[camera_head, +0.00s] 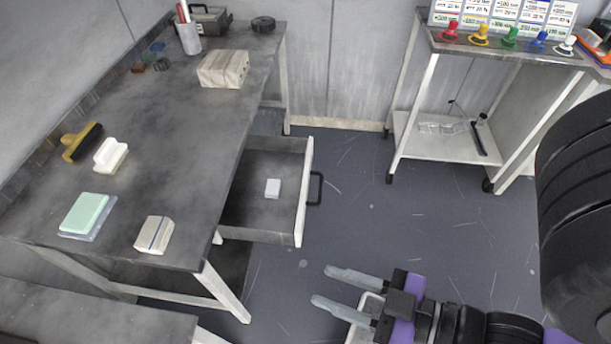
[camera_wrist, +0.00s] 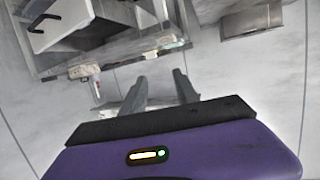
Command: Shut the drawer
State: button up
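The drawer (camera_head: 304,190) stands pulled out from the right side of the grey workbench (camera_head: 150,120). It has a white front with a black handle (camera_head: 316,189), and a small white block (camera_head: 272,188) lies inside it. In the wrist view the drawer front (camera_wrist: 62,22) and its handle (camera_wrist: 40,22) show at the upper left. My gripper (camera_head: 332,288) is open and empty, in front of the drawer and nearer the camera, apart from the handle. Its two fingers (camera_wrist: 160,92) show spread in the wrist view.
A white wheeled stand (camera_head: 450,145) with coloured knobs on top is at the back right. Clear floor (camera_head: 370,220) lies between it and the drawer. On the bench are a wrapped block (camera_head: 223,69), a green pad (camera_head: 84,213) and a beige block (camera_head: 154,234).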

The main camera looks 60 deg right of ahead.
aim_at(247, 215)
jog(key=k+l, duration=0.1)
jog(key=l, duration=0.75)
jog(key=k+l+u, duration=0.1)
jog(key=l, duration=0.3)
jog(key=k+l, duration=0.35)
jog(key=k+j+z, duration=0.1)
jog(key=z, duration=1.05)
